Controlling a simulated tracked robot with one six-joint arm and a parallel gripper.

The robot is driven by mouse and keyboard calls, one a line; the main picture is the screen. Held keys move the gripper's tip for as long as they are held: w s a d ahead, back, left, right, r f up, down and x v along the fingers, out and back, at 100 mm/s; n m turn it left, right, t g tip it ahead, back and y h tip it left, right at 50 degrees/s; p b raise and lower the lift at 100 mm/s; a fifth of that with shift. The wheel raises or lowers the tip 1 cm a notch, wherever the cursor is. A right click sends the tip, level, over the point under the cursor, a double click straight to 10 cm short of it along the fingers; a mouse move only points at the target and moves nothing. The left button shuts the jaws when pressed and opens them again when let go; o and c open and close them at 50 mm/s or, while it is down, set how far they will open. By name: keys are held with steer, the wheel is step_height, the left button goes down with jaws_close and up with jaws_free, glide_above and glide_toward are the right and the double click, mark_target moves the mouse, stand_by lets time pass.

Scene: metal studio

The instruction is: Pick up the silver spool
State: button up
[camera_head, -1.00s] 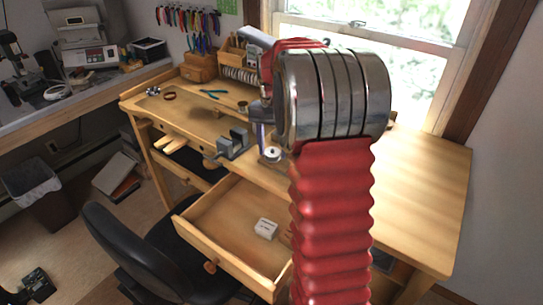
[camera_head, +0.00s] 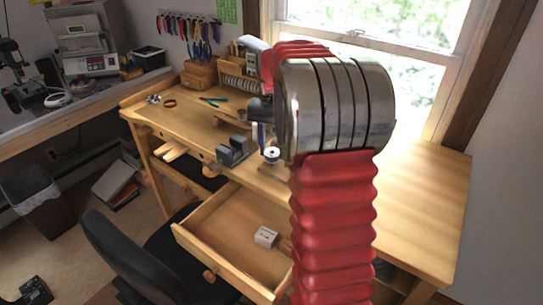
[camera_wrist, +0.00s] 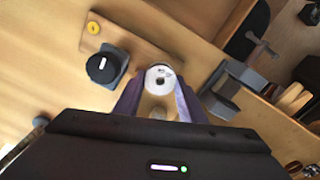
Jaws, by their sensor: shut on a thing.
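The silver spool (camera_wrist: 160,80) shows end-on in the wrist view, a pale disc with a dark centre hole. It sits between the two purple-grey fingers of my gripper (camera_wrist: 157,98), which is shut on it. In the head view the spool (camera_head: 271,154) is a small pale piece at the fingertips, over the front part of the workbench (camera_head: 420,195). My arm hides part of the gripper there. I cannot tell whether the spool is clear of the bench top.
A grey vise (camera_head: 236,150) stands close left of the spool on the bench edge. An open drawer (camera_head: 225,225) juts out below. The bench's right side is clear.

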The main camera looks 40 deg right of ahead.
step_height(320, 180, up, 7)
stand_by(0.3)
stand_by(0.5)
